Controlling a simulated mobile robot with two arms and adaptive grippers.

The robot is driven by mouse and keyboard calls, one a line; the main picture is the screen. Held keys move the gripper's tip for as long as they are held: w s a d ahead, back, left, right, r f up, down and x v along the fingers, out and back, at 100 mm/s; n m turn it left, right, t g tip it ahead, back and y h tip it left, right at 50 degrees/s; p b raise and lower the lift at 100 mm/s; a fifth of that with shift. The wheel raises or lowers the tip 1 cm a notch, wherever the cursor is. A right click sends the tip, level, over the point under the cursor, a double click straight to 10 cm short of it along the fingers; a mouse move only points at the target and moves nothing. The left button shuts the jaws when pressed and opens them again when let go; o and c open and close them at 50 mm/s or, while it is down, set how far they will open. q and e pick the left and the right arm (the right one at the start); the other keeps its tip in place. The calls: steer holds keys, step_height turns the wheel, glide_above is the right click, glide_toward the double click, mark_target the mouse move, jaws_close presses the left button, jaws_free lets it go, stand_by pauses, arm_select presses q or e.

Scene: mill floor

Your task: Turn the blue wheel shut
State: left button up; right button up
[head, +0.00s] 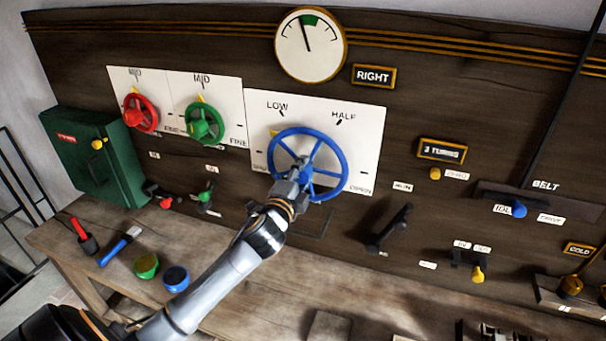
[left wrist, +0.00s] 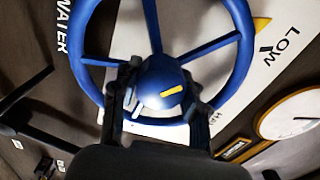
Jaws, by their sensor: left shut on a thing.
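The blue wheel (head: 341,163) is a large spoked handwheel on a white plate (head: 372,125) marked LOW, HALF and OPEN. A yellow pointer shows at its upper left edge, below LOW. My left gripper (head: 298,176) reaches up from the lower left and is shut at the wheel's hub. In the left wrist view the blue wheel (left wrist: 243,40) fills the upper middle, and the two fingers of my left gripper (left wrist: 160,100) sit on either side of the round hub with its yellow mark. My right gripper is not in view.
A red wheel (head: 153,114) and a green wheel (head: 215,125) are to the left. A dial (head: 310,60) hangs above. A black lever (head: 390,228) sticks out at right. On the bench (head: 255,295) are a green pot (head: 146,266), a blue pot (head: 176,278) and a blue-handled brush (head: 120,246).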

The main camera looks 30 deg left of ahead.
arm_select(q)
steer(key=n, duration=0.3)
steer(key=shift+n, duration=0.4)
steer(key=n, duration=0.4)
steer(key=shift+r+p, duration=0.1)
steer(key=shift+p, duration=0.2)
steer(key=shift+n, duration=0.3)
steer(key=o, duration=1.2)
steer(key=shift+c, duration=0.2)
steer(key=shift+s, duration=0.1)
steer(key=v, duration=1.1)
steer(key=shift+s, duration=0.4)
steer(key=shift+d, duration=0.15)
